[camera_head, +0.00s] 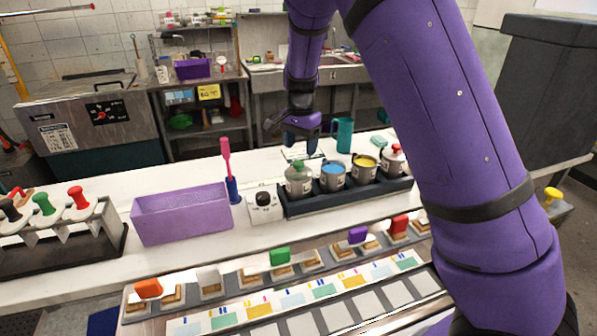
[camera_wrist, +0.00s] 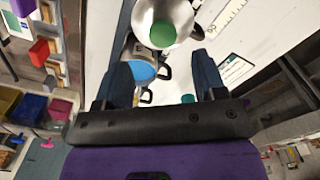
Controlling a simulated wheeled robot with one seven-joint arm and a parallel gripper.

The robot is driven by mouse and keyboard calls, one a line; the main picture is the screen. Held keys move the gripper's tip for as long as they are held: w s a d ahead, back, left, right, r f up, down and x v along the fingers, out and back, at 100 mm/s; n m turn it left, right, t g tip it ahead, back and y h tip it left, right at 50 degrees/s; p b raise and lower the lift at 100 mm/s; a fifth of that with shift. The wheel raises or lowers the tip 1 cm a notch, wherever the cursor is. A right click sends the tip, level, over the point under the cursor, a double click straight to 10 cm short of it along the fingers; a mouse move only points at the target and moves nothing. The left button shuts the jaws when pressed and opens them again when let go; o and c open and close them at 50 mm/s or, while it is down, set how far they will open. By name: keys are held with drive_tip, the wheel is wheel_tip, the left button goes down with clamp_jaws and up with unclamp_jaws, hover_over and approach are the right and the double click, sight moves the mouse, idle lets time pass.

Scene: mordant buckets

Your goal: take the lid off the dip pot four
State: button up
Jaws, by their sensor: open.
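A row of dip pots stands in a dark tray (camera_head: 350,197) on the white bench. The leftmost pot (camera_head: 299,187) is grey and wears a lid with a green knob (camera_head: 298,166). Beside it are an open pot with blue content (camera_head: 333,178) and one with yellow content (camera_head: 365,168). The rightmost pot (camera_head: 393,162) has a lid with a red knob. I cannot read which is four. My gripper (camera_head: 302,150) is open and empty above the left end of the row. In the wrist view, the green knob (camera_wrist: 162,33) lies beyond the fingertips, apart from them.
A purple bin (camera_head: 181,214), a blue holder with a pink-handled tool (camera_head: 232,188) and a white dial box (camera_head: 264,204) stand left of the tray. A teal mug (camera_head: 344,134) stands behind it. Stamps and swatches line the front.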

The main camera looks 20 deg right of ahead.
sight(299, 162)
drive_tip(key=shift+w+a+f, duration=0.1)
drive_tip(key=shift+a+f, duration=0.05)
drive_tip(key=shift+f, duration=1.5)
drive_tip(key=shift+a+f, duration=0.1)
drive_tip(key=shift+f, duration=1.55)
drive_tip(key=c, duration=1)
